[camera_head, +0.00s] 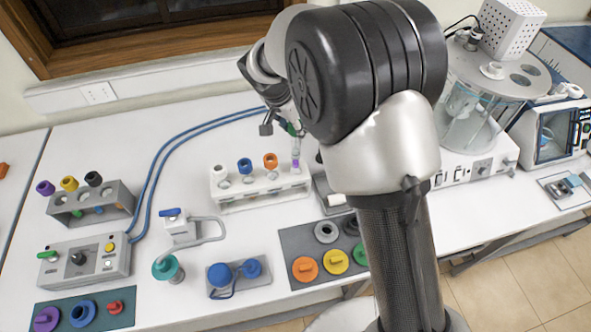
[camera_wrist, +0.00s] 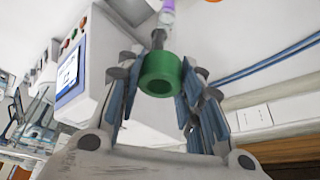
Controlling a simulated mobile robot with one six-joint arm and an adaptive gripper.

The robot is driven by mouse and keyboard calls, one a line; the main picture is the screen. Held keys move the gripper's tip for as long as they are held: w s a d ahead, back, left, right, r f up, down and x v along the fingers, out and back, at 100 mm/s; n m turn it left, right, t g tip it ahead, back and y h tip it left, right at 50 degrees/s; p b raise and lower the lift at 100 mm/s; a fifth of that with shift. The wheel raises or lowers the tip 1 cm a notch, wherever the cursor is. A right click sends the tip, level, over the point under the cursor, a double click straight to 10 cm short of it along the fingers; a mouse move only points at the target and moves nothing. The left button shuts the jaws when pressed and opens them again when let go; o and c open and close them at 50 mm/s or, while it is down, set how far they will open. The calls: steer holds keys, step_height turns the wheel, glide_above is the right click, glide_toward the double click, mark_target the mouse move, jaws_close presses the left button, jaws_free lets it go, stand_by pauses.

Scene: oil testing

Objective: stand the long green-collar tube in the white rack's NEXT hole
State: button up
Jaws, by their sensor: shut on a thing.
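The long green-collar tube is held in my gripper. Its green collar (camera_wrist: 160,72) sits between the fingers (camera_wrist: 160,64) in the wrist view, with a grey stem beyond it. In the head view my gripper (camera_head: 291,124) is partly hidden by my arm, above the right end of the white rack (camera_head: 262,200). The tube (camera_head: 295,143) hangs roughly upright there. A purple part (camera_head: 295,163) shows below it at the rack; I cannot tell whether it belongs to the tube. White (camera_head: 220,172), blue (camera_head: 245,165) and orange (camera_head: 270,160) collars stand in the rack, left of the tube.
A grey rack (camera_head: 120,200) with purple, yellow and black collars is at left. A control box (camera_head: 85,262), a blue-knobbed block (camera_head: 238,275) and a grey mat (camera_head: 305,245) with coloured caps lie in front. A glass-vessel machine (camera_head: 475,110) stands right. Blue hoses (camera_head: 160,160) run behind.

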mark_target(295, 154)
steer(key=shift+f+b, duration=1.45)
steer(key=shift+b, duration=0.25)
steer(key=shift+a+f+b, duration=0.1)
steer(key=shift+f+b, duration=1.9)
steer(key=shift+b, duration=0.05)
steer(key=shift+f+b, duration=1.95)
steer(key=shift+b, duration=0.05)
steer(key=shift+f, duration=0.25)
steer(key=shift+f+b, duration=0.35)
steer(key=shift+b, duration=0.2)
steer(key=shift+f, duration=0.1)
steer(key=o, duration=1.3)
